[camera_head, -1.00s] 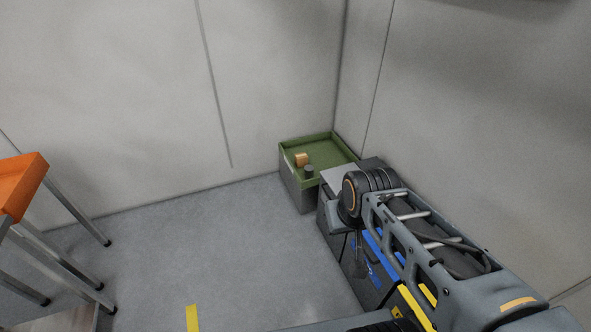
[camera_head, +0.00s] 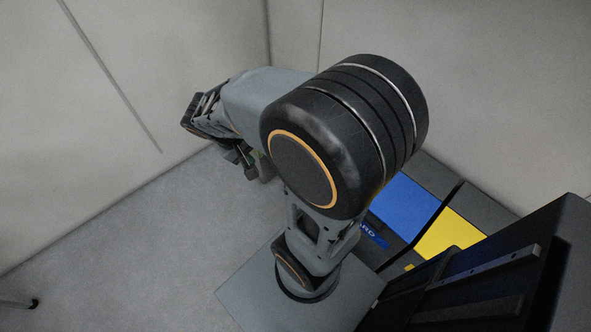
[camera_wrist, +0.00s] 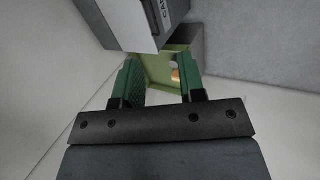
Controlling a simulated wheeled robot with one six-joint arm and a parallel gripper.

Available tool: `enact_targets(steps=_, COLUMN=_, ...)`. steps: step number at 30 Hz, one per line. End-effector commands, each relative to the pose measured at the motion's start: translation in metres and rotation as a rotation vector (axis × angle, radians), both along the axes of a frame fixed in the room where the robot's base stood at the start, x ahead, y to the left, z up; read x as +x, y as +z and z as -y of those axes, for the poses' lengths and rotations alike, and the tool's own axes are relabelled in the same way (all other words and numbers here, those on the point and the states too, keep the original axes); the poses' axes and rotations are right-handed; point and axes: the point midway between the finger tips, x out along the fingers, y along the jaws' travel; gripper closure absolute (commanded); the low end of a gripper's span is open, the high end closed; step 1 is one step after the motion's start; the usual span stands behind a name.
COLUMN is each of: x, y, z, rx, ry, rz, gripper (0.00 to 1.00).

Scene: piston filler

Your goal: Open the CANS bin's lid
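The CANS bin (camera_wrist: 171,14) shows at the top of the wrist view, with part of its white lettering on a dark face. A pale grey panel beside it, which looks like its lid (camera_wrist: 120,22), appears closed. My gripper (camera_wrist: 160,84) has two green fingers, set wide apart with nothing between them. The bin lies beyond the fingertips and looks apart from them. In the head view my gripper (camera_head: 240,160) points down left of my arm's large joint. My arm hides the CANS bin in that view.
A blue lid (camera_head: 404,207) and a yellow lid (camera_head: 450,236) belong to neighbouring bins at the right. A green tray (camera_wrist: 157,66) with a brass-coloured piece (camera_wrist: 175,75) lies past the fingers.

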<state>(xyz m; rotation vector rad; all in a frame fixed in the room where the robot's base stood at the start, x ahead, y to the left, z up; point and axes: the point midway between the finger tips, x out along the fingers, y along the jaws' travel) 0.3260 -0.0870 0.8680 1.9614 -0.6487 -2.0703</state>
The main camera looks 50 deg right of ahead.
Motion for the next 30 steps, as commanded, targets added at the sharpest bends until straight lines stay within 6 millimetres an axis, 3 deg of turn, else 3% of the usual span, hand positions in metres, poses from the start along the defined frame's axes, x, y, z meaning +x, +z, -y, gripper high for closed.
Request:
enact_targets(steps=1, x=0.006, y=-0.059, z=0.014, rx=-0.084, ry=-0.021, rz=-0.057, gripper=0.63)
enact_targets(steps=3, x=0.015, y=-0.099, z=0.033, rx=-0.208, ry=-0.040, rz=-0.107, gripper=0.63)
enact_targets(steps=9, x=0.045, y=-0.201, z=0.079, rx=-0.533, ry=-0.037, rz=-0.170, gripper=0.63)
enact_targets(steps=15, x=0.072, y=-0.279, z=0.105, rx=-0.751, ry=0.022, rz=-0.149, gripper=0.63)
enact_targets(steps=21, x=0.087, y=-0.322, z=0.116, rx=-0.858, ry=0.074, rz=-0.110, gripper=0.63)
enact_targets(steps=26, x=0.092, y=-0.334, z=0.125, rx=-0.886, ry=0.090, rz=-0.095, gripper=0.63)
enact_targets(steps=30, x=0.091, y=-0.339, z=0.143, rx=-0.891, ry=0.091, rz=-0.092, gripper=0.63)
